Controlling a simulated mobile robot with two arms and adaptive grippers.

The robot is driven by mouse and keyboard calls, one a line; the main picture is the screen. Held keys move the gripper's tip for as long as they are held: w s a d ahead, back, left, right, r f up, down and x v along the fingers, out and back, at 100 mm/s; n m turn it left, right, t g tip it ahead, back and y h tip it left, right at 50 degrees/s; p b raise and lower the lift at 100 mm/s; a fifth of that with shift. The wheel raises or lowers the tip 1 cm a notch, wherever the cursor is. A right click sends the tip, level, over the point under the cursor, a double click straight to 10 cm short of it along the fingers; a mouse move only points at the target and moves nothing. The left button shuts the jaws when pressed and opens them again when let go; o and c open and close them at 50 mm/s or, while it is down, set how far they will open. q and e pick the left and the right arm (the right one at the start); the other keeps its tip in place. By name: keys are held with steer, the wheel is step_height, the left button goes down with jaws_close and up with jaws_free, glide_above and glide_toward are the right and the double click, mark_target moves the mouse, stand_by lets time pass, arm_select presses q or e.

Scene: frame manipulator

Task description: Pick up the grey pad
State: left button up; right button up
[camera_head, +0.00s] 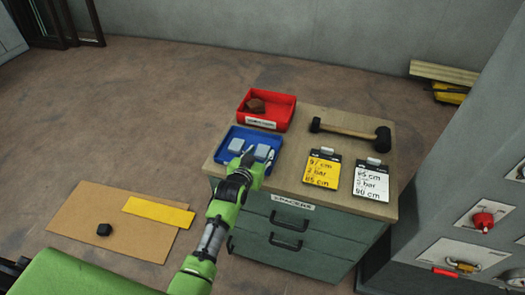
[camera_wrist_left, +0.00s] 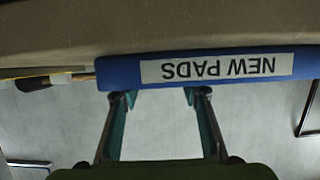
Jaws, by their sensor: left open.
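Two grey pads lie in the blue tray (camera_head: 222,157) on the cabinet top, a left one (camera_head: 236,145) and a right one (camera_head: 262,152). My left gripper (camera_head: 249,153) reaches over the tray's front part, with its fingertips near the two pads. In the left wrist view its two fingers (camera_wrist_left: 158,94) are spread with nothing between them. The blue tray wall (camera_wrist_left: 115,73) there carries an upside-down "NEW PADS" label. No pad shows in that view. I cannot tell the fingertips' height above the pads. My right gripper is not in view.
A red bin (camera_head: 283,107) with a brown piece stands behind the tray. A hammer (camera_head: 350,131), a yellow clipboard (camera_head: 322,170) and a white clipboard (camera_head: 371,181) lie to the right. A grey panel (camera_head: 452,150) stands beyond the cabinet's right side.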

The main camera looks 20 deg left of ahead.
arm_select(q)
steer(key=shift+w+f, duration=0.3)
steer(key=shift+w, duration=0.35)
steer(key=c, duration=0.9)
